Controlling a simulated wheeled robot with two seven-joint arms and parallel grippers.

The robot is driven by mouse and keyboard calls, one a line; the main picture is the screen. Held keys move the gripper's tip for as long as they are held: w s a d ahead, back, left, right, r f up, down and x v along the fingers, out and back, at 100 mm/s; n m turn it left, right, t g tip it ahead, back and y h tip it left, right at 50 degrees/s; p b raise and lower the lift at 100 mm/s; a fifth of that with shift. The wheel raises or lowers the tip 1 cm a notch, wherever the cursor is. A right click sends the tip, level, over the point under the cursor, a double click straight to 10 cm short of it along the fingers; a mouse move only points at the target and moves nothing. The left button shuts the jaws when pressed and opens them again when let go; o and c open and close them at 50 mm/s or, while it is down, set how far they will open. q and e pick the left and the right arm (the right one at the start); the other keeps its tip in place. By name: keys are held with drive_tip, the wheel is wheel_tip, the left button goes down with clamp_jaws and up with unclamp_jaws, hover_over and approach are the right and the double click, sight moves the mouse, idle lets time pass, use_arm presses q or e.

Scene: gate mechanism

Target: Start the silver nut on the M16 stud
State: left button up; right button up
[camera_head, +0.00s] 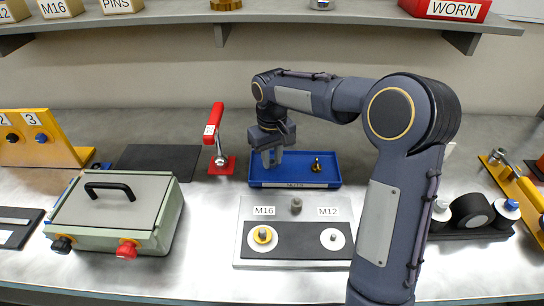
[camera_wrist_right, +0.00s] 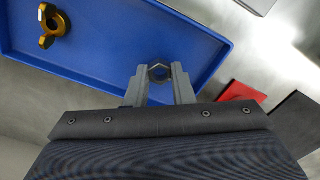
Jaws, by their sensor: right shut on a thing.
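My right gripper (camera_head: 271,160) is over the left part of the blue tray (camera_head: 318,183). In the right wrist view its two fingertips (camera_wrist_right: 159,76) are shut on a grey hex nut (camera_wrist_right: 159,72), which sits between them above the tray. In the head view the nut is hidden by the fingers. My left gripper is not in view.
A brass wing-shaped part (camera_head: 316,163) lies in the tray. A white M12 disc (camera_head: 332,238) and a short grey post (camera_head: 296,205) are on the plate (camera_head: 247,218). A red-handled clamp (camera_head: 214,125) stands left of the tray. A green box (camera_head: 115,210) is further left.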

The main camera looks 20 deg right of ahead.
drive_tip(key=shift+r+p, duration=2.35)
drive_tip(key=shift+r, duration=0.2)
drive_tip(key=shift+f, duration=0.1)
